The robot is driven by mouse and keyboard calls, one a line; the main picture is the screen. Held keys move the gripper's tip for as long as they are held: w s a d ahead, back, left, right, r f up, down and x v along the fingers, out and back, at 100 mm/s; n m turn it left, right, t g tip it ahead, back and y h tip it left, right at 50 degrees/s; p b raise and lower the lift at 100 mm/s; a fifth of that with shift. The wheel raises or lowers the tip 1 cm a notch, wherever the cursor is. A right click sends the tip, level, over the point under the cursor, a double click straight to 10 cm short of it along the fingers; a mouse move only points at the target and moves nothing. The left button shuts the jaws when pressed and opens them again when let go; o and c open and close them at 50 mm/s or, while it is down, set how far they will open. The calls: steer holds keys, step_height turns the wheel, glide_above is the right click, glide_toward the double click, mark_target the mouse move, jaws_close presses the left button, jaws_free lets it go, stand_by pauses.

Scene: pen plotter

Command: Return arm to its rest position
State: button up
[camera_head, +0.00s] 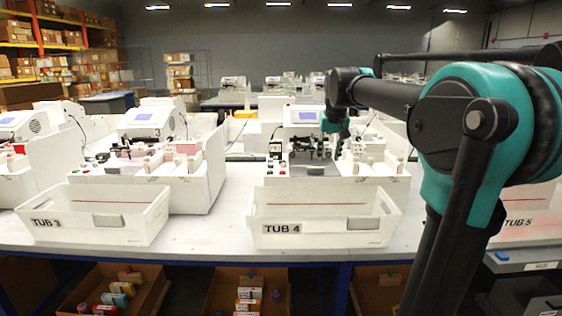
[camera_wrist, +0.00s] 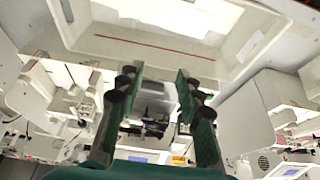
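My arm with black and teal links reaches in from the right of the head view, bent out over the table. My gripper (camera_wrist: 158,82) shows in the wrist view with its two dark green fingers apart and nothing between them. In the head view its end hangs in front of the plotter station behind TUB 4, and its fingers are hard to make out there. The white tub marked TUB 4 (camera_head: 324,240) stands on the table in front of that station. A white tub (camera_wrist: 245,55) fills the top of the wrist view, beyond the fingertips.
TUB 3 (camera_head: 95,229) stands to the left on the white table (camera_head: 210,238). TUB 5 (camera_head: 528,212) is partly hidden behind my arm. White plotter stations with displays line the table. Open boxes (camera_head: 110,292) with small items sit below its front edge. Shelves stand far left.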

steer(key=s+d+f, duration=0.3)
steer(key=s+f, duration=2.6)
steer(key=f, duration=0.4)
steer(key=shift+w+r, duration=0.1)
